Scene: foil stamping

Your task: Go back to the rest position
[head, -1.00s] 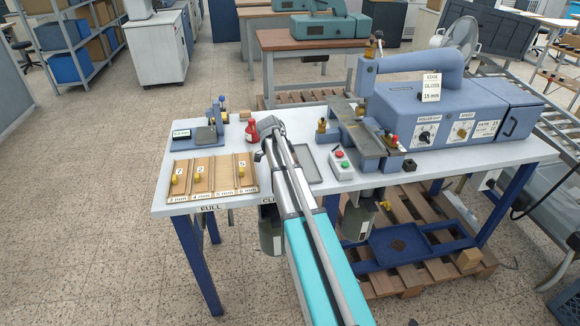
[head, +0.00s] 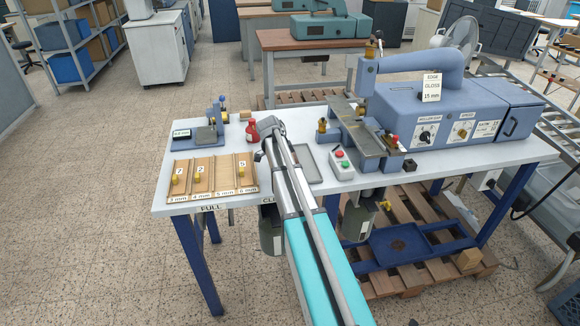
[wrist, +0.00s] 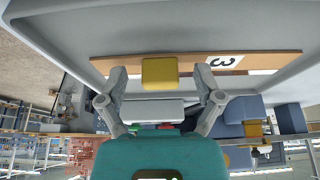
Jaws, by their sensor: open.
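My gripper (wrist: 160,85) shows in the wrist view with its two fingers spread apart. A yellow block-shaped knob (wrist: 160,72) appears between the fingers, with no clear finger contact. Behind it is a wooden board (wrist: 120,63) with an upside-down label that looks like a 3. A pale grey surface (wrist: 200,25) fills the top of that view. In the head view, my arm reaches over the table (head: 175,205); I cannot pick out the fingertips there.
A pallet (head: 410,280) lies below. Floor at left is clear.

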